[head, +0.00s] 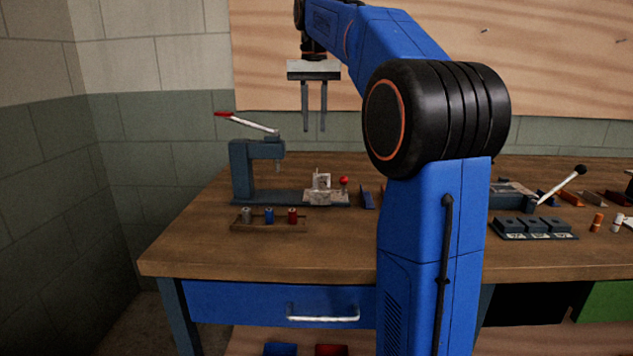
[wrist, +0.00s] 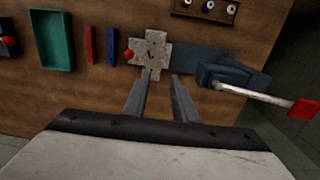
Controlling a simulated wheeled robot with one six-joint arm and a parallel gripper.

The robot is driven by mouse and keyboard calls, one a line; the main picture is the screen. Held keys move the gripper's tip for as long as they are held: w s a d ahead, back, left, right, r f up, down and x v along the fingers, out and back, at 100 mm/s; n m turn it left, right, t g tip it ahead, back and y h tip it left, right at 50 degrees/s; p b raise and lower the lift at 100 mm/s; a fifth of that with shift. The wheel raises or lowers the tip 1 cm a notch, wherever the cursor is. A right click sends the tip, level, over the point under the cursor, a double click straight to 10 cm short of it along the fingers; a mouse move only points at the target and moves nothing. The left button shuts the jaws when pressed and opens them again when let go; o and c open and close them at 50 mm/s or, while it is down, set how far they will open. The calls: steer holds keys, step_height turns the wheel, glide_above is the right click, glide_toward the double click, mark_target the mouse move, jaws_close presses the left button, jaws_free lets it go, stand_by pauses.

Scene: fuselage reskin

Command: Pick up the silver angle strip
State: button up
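My gripper (head: 314,128) hangs fingers down above the workbench, near the lever press. In the wrist view my gripper (wrist: 163,74) has its two fingers apart with nothing between them. Below the fingertips is a pale metal cross-shaped fixture (wrist: 152,58) with a red knob; the fixture also shows in the head view (head: 321,183). I cannot pick out a silver angle strip for certain in either view. A blue strip (wrist: 110,46) and a red strip (wrist: 88,45) lie beside the fixture in the wrist view. My arm hides the middle of the bench in the head view.
The blue-grey lever press (head: 241,170) stands at the bench's left, its red-tipped handle raised. A small wooden rack (head: 268,227) with three coloured spools is in front. A green tray (wrist: 68,40) lies beyond the strips. A dark slotted block (head: 535,236) sits at right. The front-left benchtop is clear.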

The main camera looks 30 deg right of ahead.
glide_toward(321, 179)
steer(key=s+a+f, duration=0.1)
steer(key=a, duration=0.2)
steer(key=shift+s+d+f, duration=0.1)
steer(key=shift+d+f, duration=0.1)
steer(key=shift+f, duration=1.15)
steer(key=shift+s+d+f, duration=0.1)
steer(key=shift+d+f, duration=0.05)
steer(key=shift+f, duration=1.2)
jaws_close()
